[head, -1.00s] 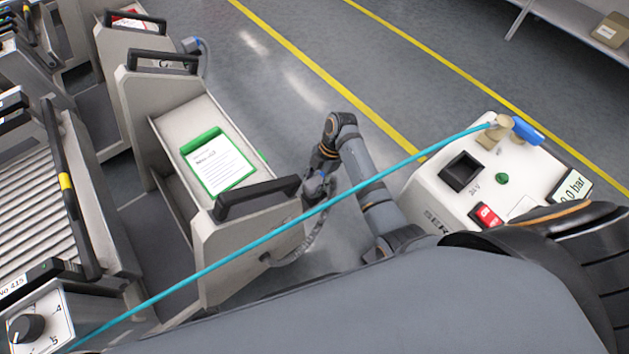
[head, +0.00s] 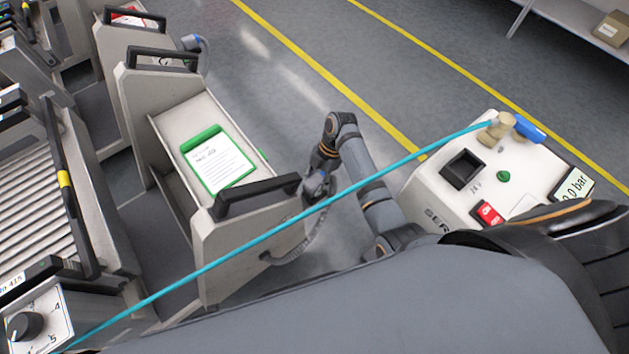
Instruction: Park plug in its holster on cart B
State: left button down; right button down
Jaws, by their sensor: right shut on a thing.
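My right gripper (head: 319,184) is at the right end of the nearest trolley (head: 245,240), beside its black handle (head: 256,196). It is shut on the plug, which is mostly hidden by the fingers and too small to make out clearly. A grey cable (head: 306,243) hangs in a loop below the gripper and meets the trolley's end panel low down. I cannot see a holster clearly here, nor tell whether the plug touches one. No letter marking this trolley as cart B is readable. My left gripper is not in view.
A green clipboard (head: 218,165) lies on the trolley. Another trolley (head: 150,90) stands behind, with a grey-blue plug (head: 192,43) at its end. A taut cyan hose (head: 260,237) crosses to a white service unit (head: 470,200). Floor beyond is clear.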

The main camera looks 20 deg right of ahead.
jog(key=shift+f+b, duration=0.4)
jog(key=shift+f, duration=0.35)
jog(key=c, duration=0.7)
grip_release()
jog(key=v, duration=0.7)
jog(key=shift+r, duration=0.3)
